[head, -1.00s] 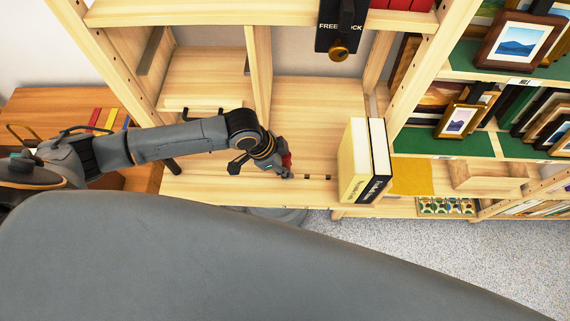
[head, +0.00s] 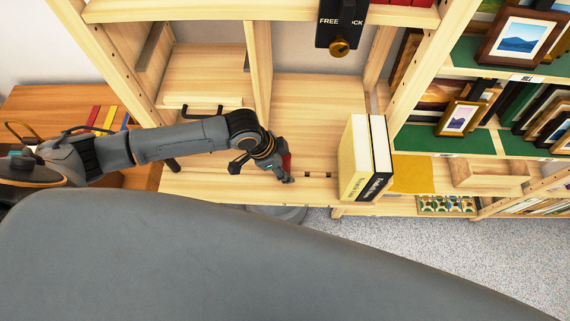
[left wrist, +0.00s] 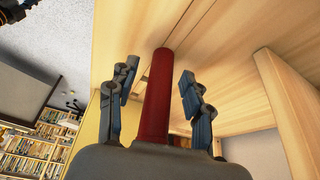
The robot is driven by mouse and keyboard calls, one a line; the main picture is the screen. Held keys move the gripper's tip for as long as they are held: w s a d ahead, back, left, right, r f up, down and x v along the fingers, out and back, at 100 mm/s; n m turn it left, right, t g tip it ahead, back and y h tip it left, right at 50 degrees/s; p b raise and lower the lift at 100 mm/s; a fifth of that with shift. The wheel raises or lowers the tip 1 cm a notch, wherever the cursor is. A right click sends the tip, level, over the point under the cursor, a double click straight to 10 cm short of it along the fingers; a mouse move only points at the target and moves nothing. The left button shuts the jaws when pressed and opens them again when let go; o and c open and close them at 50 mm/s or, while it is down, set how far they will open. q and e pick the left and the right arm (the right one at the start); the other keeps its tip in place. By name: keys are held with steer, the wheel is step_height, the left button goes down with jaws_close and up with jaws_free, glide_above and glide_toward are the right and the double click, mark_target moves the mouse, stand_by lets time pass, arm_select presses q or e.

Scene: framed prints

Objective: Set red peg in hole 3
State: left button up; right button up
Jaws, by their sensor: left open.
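The red peg (head: 287,161) shows as a small red patch at my left gripper (head: 284,173), over the light wooden shelf board (head: 225,187). In the left wrist view the red peg (left wrist: 155,100) runs between the two spread fingers of the left gripper (left wrist: 159,75), with a gap on each side. Its far end meets the wooden surface; whether it sits in a hole is hidden. Small dark holes (head: 317,174) show in the board just right of the gripper. I cannot read which is hole 3. My right gripper is not in view.
Two upright books (head: 366,160), cream and black, stand right of the holes. A yellow sheet (head: 411,174) lies beyond them. A black hanging box with a brass knob (head: 339,47) is above. The board behind the holes is clear.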

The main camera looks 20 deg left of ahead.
arm_select(q)
steer(key=shift+r, duration=0.1)
steer(key=v, duration=1.2)
